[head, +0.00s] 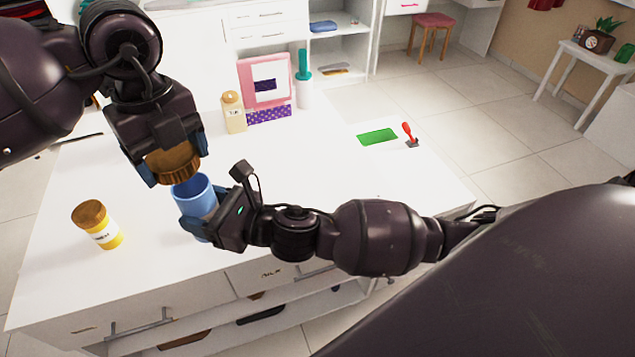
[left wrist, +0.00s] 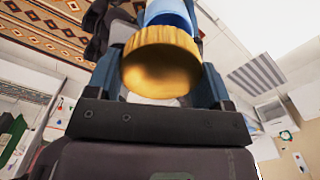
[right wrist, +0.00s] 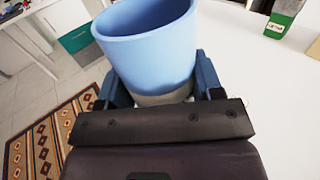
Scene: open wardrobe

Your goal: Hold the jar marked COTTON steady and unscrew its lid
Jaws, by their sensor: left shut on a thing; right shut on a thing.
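A blue jar (head: 193,190) is upright at the left of the white table, its top uncovered. My right gripper (head: 203,222) is shut on the jar from the right. In the right wrist view the blue wall of the jar (right wrist: 150,55) shows between the fingers, with a pale band low down; no marking is readable. A round brown screw lid (head: 173,162) is in my left gripper (head: 168,172), which is shut on it just above and left of the jar's mouth. The left wrist view shows the lid (left wrist: 160,65) between the fingers, the jar beyond it.
A yellow jar with a brown lid (head: 98,225) stands to the left. A cream bottle (head: 233,112), a pink frame (head: 265,80) and a teal-topped bottle (head: 304,80) stand behind. A green mat (head: 377,137) and red lever (head: 409,133) are farther right. The table centre is clear.

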